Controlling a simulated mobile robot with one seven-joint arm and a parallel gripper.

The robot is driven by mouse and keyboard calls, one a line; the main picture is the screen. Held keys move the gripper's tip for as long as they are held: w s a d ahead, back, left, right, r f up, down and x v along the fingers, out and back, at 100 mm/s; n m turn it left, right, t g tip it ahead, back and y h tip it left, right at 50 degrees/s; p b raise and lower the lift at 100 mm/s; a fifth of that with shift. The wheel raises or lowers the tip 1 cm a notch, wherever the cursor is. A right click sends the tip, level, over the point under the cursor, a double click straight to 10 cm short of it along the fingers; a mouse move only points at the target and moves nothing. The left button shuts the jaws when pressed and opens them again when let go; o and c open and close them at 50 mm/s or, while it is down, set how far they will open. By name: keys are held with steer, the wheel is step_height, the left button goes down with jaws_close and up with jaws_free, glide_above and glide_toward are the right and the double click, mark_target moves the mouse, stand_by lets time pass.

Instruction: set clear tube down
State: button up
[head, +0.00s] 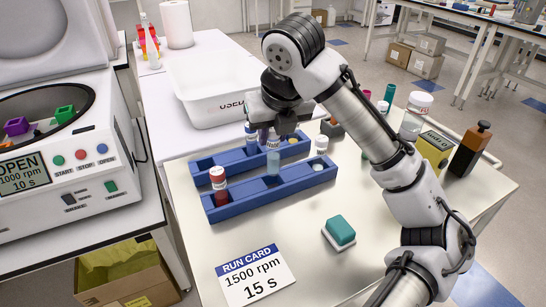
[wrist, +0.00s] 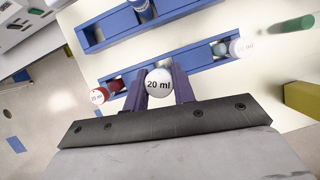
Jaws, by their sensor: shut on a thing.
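The clear tube (head: 273,160) is upright, its pale lower part at the middle of the front blue rack (head: 275,193). I cannot tell whether its base rests on the rack's floor. My gripper (head: 271,138) is shut on its top from above. In the wrist view its white "20 ml" cap (wrist: 158,84) sits between the two purple fingers (wrist: 160,92). The front rack (wrist: 205,62) runs just beyond the fingers there.
A white "USED" bin (head: 215,105) stands behind. A teal-and-white block (head: 340,232) and run card (head: 254,275) lie in front. A yellow box (head: 434,149) and brown bottle (head: 469,150) stand right. The centrifuge (head: 65,150) is left.

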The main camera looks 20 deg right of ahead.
mark_target(273, 155)
steer(key=shift+f, duration=2.95)
steer(key=shift+f, duration=0.1)
steer(key=o, duration=1)
steer(key=shift+c, duration=0.2)
steer(key=shift+r, duration=0.25)
steer(key=v, duration=1.1)
steer(key=shift+s+r, duration=0.15)
steer(key=shift+r, duration=0.25)
